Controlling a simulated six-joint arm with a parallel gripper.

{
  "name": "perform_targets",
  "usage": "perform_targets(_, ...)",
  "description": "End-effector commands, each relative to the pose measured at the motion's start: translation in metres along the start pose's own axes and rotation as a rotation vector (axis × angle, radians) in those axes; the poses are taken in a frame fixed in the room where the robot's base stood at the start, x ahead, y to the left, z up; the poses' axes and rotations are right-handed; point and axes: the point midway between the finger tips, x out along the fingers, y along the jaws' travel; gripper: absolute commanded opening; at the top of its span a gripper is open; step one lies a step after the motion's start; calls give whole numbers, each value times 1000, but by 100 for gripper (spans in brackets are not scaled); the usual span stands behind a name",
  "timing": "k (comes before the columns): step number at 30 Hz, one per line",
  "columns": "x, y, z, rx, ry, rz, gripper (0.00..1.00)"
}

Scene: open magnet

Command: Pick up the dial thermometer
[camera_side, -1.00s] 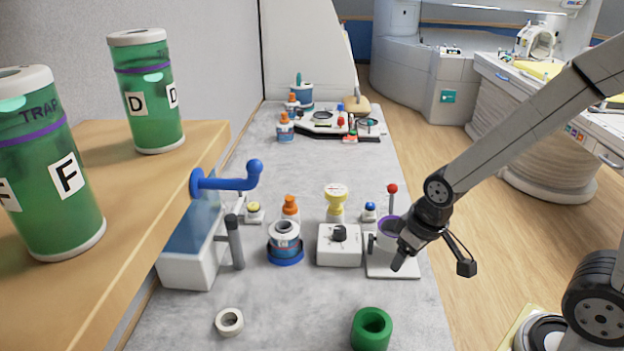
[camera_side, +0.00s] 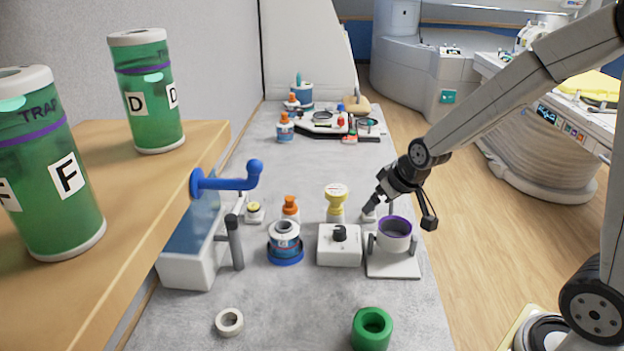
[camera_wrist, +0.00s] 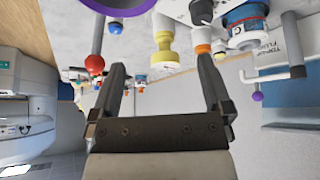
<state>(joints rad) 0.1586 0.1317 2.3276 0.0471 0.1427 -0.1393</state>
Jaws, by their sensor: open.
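In the wrist view a yellow stepped body (camera_wrist: 165,52), apparently the same piece, shows between and beyond my fingertips. My gripper (camera_side: 401,215) is to the right of the thermometer, behind and above the purple-rimmed cup, apart from it. Its fingers are spread and empty; the gap also shows in the wrist view (camera_wrist: 163,70).
The purple-rimmed cup (camera_side: 395,228) on a white stand and the knobbed white box (camera_side: 339,246) stand in front. An orange-capped bottle (camera_side: 290,208) is left of the thermometer. A red ball (camera_wrist: 95,64) is close to one finger in the wrist view. The front middle bench is clear.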

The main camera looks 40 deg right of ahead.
Motion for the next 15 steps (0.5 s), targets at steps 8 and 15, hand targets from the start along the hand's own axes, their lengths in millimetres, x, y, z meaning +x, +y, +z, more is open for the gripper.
perform_targets(8,29,93,-82,184,152,104,100)
perform_targets(15,72,136,-81,561,10,31,100)
